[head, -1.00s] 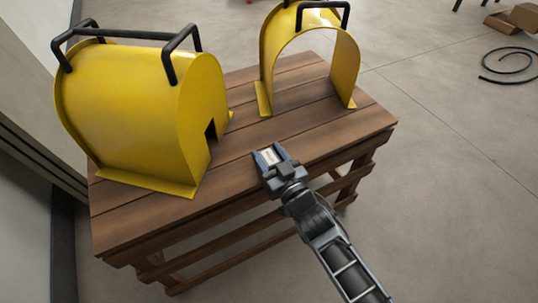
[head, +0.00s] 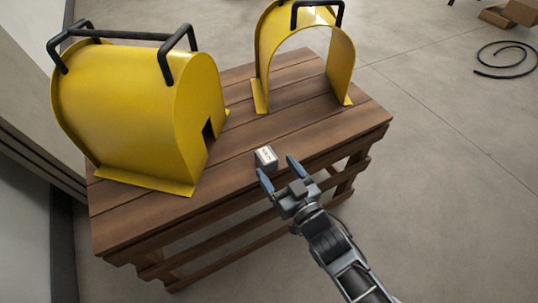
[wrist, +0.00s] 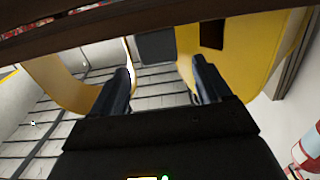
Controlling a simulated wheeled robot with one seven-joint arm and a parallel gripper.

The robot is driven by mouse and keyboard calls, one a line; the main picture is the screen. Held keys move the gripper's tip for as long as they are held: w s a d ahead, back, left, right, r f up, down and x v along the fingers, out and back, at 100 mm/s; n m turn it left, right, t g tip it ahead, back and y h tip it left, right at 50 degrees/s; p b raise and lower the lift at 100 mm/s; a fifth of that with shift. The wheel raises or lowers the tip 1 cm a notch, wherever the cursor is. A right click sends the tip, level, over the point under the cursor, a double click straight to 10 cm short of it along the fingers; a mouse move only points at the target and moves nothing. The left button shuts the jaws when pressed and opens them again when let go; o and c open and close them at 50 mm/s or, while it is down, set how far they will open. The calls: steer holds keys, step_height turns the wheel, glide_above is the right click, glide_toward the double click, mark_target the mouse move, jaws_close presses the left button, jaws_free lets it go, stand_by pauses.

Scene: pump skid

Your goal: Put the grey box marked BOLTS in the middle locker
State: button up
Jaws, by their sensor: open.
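My gripper (head: 278,171) is open and empty. The box cannot be made out in the wrist view, and no locker shows in any view.
The slatted wooden bench (head: 140,219) carries a large yellow guard (head: 140,105) on the left and a yellow arch-shaped guard (head: 345,75) at the back right. Bench boards are clear around the box. A black hose (head: 507,73) and cardboard boxes (head: 497,18) lie on the open floor.

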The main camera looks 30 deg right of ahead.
steer(key=shift+s, duration=2.8)
steer(key=s+r+g, duration=0.1)
steer(key=s+r, duration=0.3)
steer(key=s, duration=1.2)
steer(key=s+r+g, duration=0.2)
steer(key=s+r, duration=0.8)
steer(key=s, duration=0.2)
steer(key=shift+r, duration=0.4)
steer(key=shift+s+r, duration=0.25)
steer(key=shift+r, duration=0.15)
